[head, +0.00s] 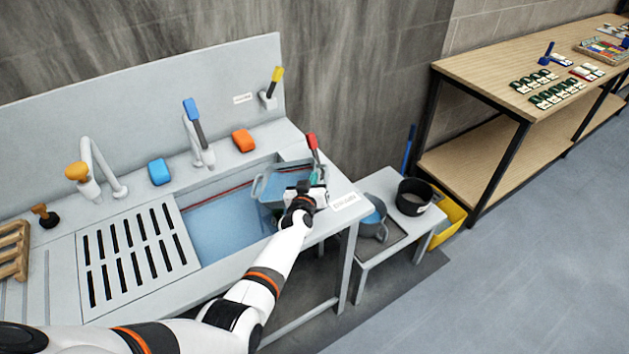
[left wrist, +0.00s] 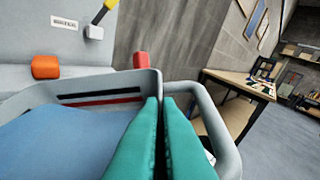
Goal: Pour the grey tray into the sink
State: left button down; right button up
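The grey tray (head: 268,197) is held at the right end of the sink (head: 205,252), above its blue basin. It has loop handles and blue contents. In the left wrist view the tray's rim (left wrist: 95,80) crosses the middle, with a loop handle (left wrist: 222,128) on the right and a blue surface (left wrist: 45,140) inside. My left gripper (left wrist: 160,105) has its teal fingers almost together on the tray's right-hand side, at the handle. In the head view the left gripper (head: 314,178) partly hides the tray. Any tilt is hard to tell. My right gripper is not in view.
Taps stand behind the basin, with a red-handled one (head: 312,146) close to my gripper. A slotted drainboard (head: 135,250) covers the left side. A low grey stand (head: 372,250) holds a jug (head: 375,218) and a black pot (head: 413,196). A wooden shelf table (head: 480,75) stands at right.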

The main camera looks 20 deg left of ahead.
pick_arm(q)
jog(key=shift+s+a+r, duration=0.25)
jog(key=shift+a+r, duration=0.1)
jog(key=shift+r, duration=0.2)
jog(key=shift+s+a+r+n+t+b, duration=0.6)
jog(key=shift+s+a+r+n+t, duration=0.3)
jog(key=shift+s+a+r, duration=0.4)
jog(key=shift+a+r, duration=0.1)
jog(key=shift+a, duration=0.05)
jog(key=shift+s+a+r+n, duration=0.1)
jog(key=shift+a+r+n, duration=0.15)
jog(key=shift+n, duration=0.05)
jog(key=shift+s+a+r+b, duration=0.25)
jog(key=shift+b, duration=0.25)
jog(key=s+a+r+n+t+y+b, duration=0.1)
jog(key=s+a+r+n+t+b, duration=0.1)
jog(key=b, duration=0.4)
jog(key=shift+s+a+r+n+t+b, duration=0.35)
jog(key=shift+s+a+r+n, duration=0.6)
jog(key=shift+a+n, duration=0.45)
dwell(0.6)
